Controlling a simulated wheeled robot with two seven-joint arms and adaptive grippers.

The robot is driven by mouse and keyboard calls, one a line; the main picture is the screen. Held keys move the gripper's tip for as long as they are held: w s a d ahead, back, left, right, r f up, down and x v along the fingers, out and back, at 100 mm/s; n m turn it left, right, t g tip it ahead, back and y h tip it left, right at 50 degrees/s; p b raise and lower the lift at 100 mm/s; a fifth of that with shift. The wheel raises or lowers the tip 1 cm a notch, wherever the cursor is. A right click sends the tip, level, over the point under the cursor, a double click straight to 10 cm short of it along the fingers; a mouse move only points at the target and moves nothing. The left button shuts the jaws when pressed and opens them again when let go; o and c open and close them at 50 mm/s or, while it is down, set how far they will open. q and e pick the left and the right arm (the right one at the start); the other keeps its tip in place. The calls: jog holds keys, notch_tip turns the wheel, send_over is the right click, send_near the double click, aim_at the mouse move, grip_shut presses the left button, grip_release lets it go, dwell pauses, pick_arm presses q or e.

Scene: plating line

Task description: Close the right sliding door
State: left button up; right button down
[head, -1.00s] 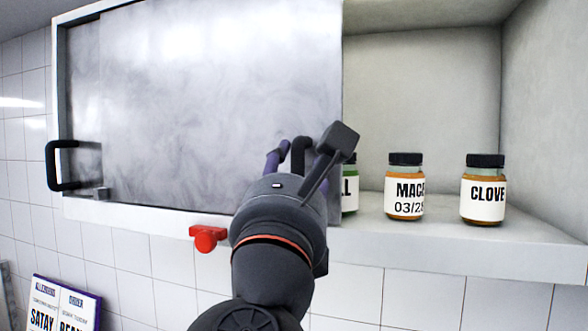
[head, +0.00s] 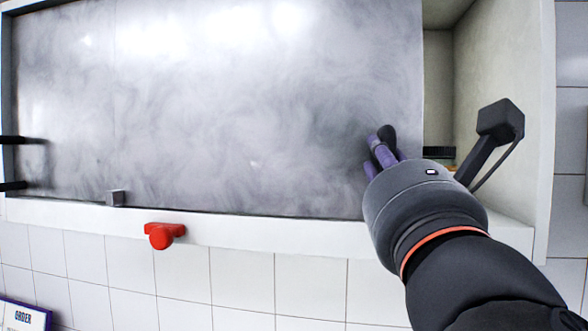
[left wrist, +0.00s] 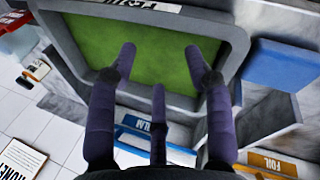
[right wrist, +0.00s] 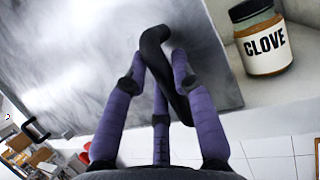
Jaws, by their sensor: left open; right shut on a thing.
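The right sliding door (head: 270,110) is a grey brushed-metal panel. It covers most of the cabinet front, and a narrow opening shows at its right edge. My right gripper (head: 383,150) is at the door's lower right, shut on the black door handle, which shows between the purple fingers in the right wrist view (right wrist: 155,60). In the head view the gripper mostly hides the handle. My left gripper (left wrist: 160,65) is open and empty in the left wrist view, in front of a green surface with a grey rim. It is not in the head view.
A clove jar (right wrist: 263,42) stands on the shelf just beyond the door's edge; its dark lid (head: 439,153) shows in the opening. A red fixture (head: 163,234) is under the cabinet ledge. Another black handle (head: 18,163) is at the far left.

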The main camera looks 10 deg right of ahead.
jog(key=s+d, duration=0.4)
jog(key=d, duration=0.9)
jog(key=shift+s+d+p, duration=0.15)
jog(key=shift+p, duration=0.2)
jog(key=c, duration=1.1)
grip_release()
jog(key=shift+o, duration=0.5)
jog(key=shift+w+d, duration=0.2)
jog(key=shift+d, duration=0.1)
jog(key=shift+s+a, duration=0.1)
jog(key=shift+s+a, duration=0.1)
jog(key=shift+s, duration=0.05)
jog(key=v, duration=1.1)
jog(key=shift+s+f, duration=0.2)
jog(key=shift+s, duration=0.05)
